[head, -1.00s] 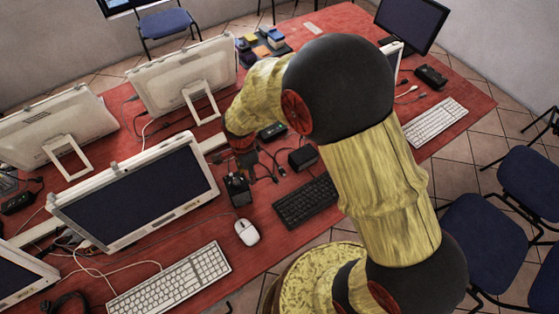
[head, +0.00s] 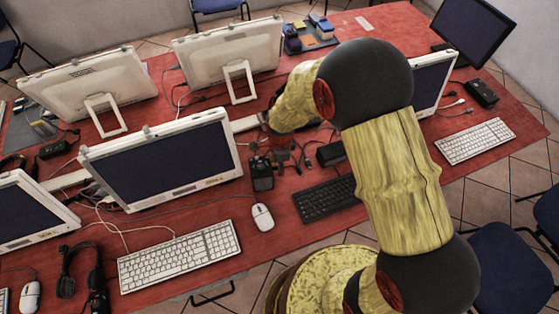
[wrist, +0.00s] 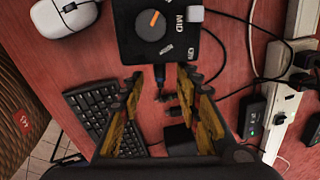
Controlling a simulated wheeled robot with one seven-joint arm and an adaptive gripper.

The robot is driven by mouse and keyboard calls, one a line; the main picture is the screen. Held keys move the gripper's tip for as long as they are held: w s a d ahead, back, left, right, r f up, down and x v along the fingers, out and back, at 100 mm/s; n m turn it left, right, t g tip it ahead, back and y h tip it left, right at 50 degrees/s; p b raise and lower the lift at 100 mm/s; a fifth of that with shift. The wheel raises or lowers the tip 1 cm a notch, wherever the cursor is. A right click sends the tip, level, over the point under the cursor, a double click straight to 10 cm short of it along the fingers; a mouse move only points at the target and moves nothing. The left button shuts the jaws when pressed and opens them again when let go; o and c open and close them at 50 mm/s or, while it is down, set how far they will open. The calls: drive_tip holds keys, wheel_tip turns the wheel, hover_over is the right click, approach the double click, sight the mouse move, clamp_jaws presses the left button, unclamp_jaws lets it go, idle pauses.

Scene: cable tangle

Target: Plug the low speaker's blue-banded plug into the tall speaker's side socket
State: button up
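A black upright box (head: 262,173), likely the tall speaker, stands on the red table. In the wrist view its face (wrist: 158,28) shows an orange-marked knob and the word MID. A second black box (head: 331,153), perhaps the low speaker, lies to its right; a dark block (wrist: 181,139) shows between my fingers. Small black connectors (wrist: 175,112) lie below. I cannot make out a blue band.
A black keyboard (head: 326,199) and a white mouse (head: 263,217) lie in front. A monitor (head: 160,162) stands to the left. A white power strip (wrist: 280,122) with adapters and loose cables lies at the right in the wrist view.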

drive_tip(key=shift+f, duration=0.2)
drive_tip(key=shift+c, duration=0.6)
clamp_jaws()
idle(0.5)
drive_tip(key=shift+c, duration=0.6)
unclamp_jaws()
